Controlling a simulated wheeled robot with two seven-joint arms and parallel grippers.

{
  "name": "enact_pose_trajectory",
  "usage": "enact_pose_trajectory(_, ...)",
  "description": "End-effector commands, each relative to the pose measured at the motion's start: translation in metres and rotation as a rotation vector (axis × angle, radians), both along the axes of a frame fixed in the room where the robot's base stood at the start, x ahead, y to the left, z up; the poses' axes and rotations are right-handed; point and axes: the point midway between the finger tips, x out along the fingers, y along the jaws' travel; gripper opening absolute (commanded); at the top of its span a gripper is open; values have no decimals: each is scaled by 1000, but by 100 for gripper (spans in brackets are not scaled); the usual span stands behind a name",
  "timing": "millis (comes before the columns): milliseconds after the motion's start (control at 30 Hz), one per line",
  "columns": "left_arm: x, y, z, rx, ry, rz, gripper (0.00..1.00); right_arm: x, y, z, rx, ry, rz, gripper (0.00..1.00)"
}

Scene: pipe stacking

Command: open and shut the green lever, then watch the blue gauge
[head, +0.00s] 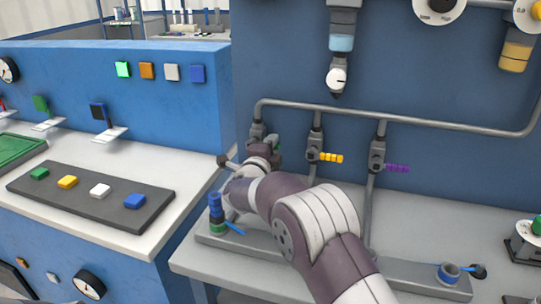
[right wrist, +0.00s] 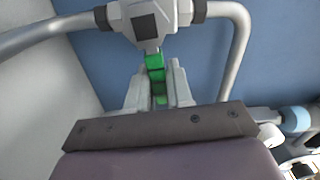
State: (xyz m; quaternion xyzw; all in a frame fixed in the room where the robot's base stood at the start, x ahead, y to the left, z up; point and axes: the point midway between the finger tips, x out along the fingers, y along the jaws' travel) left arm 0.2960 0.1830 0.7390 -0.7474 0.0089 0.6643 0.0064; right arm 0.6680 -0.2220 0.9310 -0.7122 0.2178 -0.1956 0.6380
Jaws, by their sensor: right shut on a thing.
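In the head view my right gripper (head: 264,150) is at the leftmost valve on the grey pipe and mostly hides the lever. A white-faced gauge (head: 337,77) hangs under a light-blue band (head: 341,43) on the blue wall; its reading is too small to tell. My left gripper is not in view.
A yellow lever (head: 332,157) and a purple lever (head: 397,169) sit on valves to the right. The grey pipe (head: 420,120) runs along the wall. A blue upright piece (head: 215,205) stands near my forearm. A counter at left carries a dark button panel (head: 85,208).

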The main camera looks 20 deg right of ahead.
Motion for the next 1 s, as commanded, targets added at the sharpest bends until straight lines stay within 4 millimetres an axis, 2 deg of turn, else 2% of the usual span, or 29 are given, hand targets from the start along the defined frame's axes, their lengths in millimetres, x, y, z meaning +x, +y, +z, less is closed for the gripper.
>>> enact_pose_trajectory(33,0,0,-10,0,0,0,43,0,0,-8,18,-9,0,0)
enact_pose_trajectory(233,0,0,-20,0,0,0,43,0,0,-10,76,-48,1,0)
enact_pose_trajectory(833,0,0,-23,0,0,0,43,0,0,-10,107,-66,0,0)
enact_pose_trajectory(867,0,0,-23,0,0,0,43,0,0,-10,108,-66,-1,27)
enact_pose_trajectory(900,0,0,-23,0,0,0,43,0,0,-10,107,-66,0,40)
enact_pose_trajectory(1000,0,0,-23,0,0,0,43,0,0,-9,106,-67,0,42)
